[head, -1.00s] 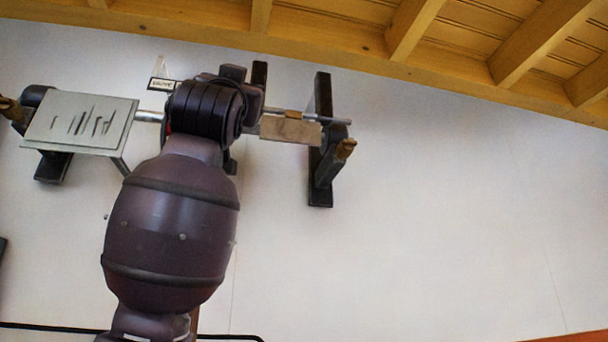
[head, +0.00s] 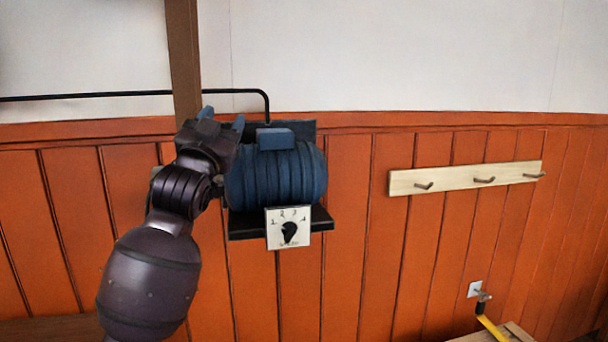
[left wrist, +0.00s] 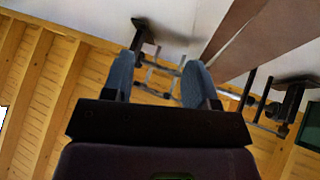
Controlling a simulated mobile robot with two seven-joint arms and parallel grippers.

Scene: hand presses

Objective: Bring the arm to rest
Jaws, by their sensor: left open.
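My left arm comes up from the lower left in the head view. Its gripper (head: 222,118) is raised in front of the wall, close to the left end of a blue ribbed motor. In the left wrist view the gripper's two blue-grey fingers (left wrist: 158,72) stand wide apart, with nothing between them. They point up toward the ceiling and the upper wall. My right gripper is in neither view.
The blue motor (head: 276,176) sits on a black wall shelf (head: 322,222), with a white numbered dial plate (head: 288,228) in front. A brown post (head: 184,60) rises behind the gripper.

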